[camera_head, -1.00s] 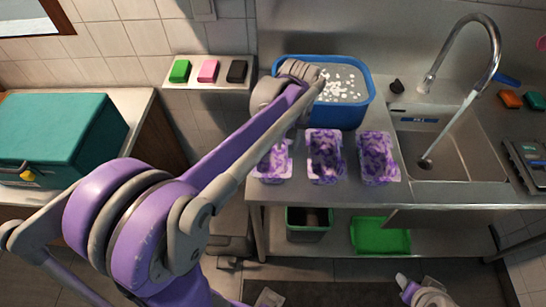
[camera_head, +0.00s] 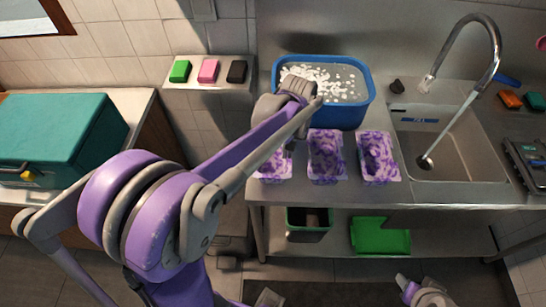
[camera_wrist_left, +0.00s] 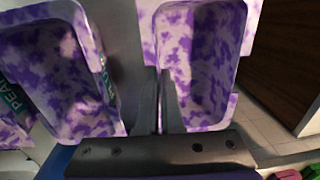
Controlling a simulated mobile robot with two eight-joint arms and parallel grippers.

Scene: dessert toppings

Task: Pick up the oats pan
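Three purple-and-white mottled pans stand in a row on the metal counter: a left pan (camera_head: 272,170), a middle pan (camera_head: 326,160) and a right pan (camera_head: 377,158). I cannot tell from a label which holds oats. My left gripper (camera_head: 288,147) is down at the left pan, and my wrist hides part of it. In the left wrist view that pan (camera_wrist_left: 205,70) is right of centre and the middle pan (camera_wrist_left: 55,85) is left. The dark fingers (camera_wrist_left: 160,105) are close together at the side wall between them; whether they clamp it is unclear.
A blue tub (camera_head: 340,114) of water with white flakes stands behind the pans. The sink (camera_head: 450,150) and running faucet (camera_head: 490,60) are to the right. A teal box (camera_head: 60,140) sits on the left counter. A ledge holds green, pink and black blocks.

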